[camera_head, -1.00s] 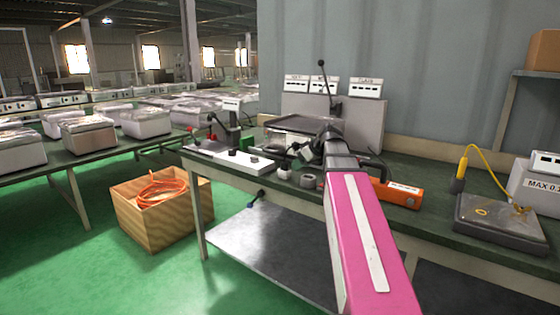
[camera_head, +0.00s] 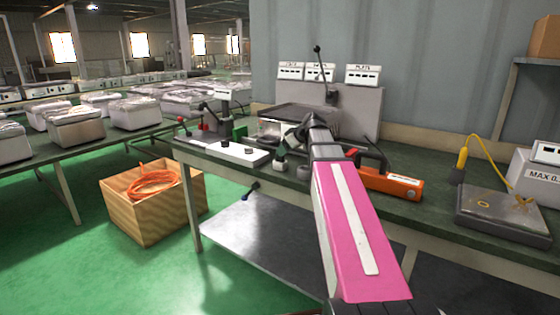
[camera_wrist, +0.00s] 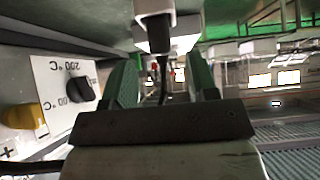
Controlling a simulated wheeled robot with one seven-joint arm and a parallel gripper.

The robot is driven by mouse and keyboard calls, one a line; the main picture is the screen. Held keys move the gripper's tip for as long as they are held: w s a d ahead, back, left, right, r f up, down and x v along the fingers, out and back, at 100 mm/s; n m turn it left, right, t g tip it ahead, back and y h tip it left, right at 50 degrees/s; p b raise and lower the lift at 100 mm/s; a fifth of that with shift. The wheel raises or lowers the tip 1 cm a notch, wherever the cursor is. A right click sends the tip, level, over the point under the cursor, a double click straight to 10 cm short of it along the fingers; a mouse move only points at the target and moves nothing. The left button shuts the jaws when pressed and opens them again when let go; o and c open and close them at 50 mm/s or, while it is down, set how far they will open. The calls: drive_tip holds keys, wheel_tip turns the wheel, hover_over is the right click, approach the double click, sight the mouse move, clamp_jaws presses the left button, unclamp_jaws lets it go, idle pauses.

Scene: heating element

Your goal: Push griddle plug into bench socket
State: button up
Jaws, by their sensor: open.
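My gripper (camera_wrist: 160,85) is open, its two green fingers spread apart in the wrist view; in the head view its end (camera_head: 291,146) is over the bench before the griddle. A black plug-like piece (camera_wrist: 157,36) sits against a white block (camera_wrist: 154,9) just beyond the fingertips. A dark cable runs from it down between the fingers, with no finger visibly gripping it. I cannot tell whether the white block is the socket or how far the piece is in. In the head view, a small white block (camera_head: 280,166) is below the gripper. The dark griddle plate (camera_head: 296,110) is behind it.
A white panel with a yellow knob (camera_wrist: 22,116) and a black knob (camera_wrist: 80,89) is close on the left. An orange tool (camera_head: 392,184) lies right of my arm. A wooden crate (camera_head: 150,215) with orange cable is on the floor. A metal plate (camera_head: 500,220) is at right.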

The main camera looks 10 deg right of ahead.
sight(280, 161)
drive_tip(key=x, duration=0.4)
drive_tip(key=shift+s, duration=0.1)
clamp_jaws()
drive_tip(key=shift+r, duration=0.1)
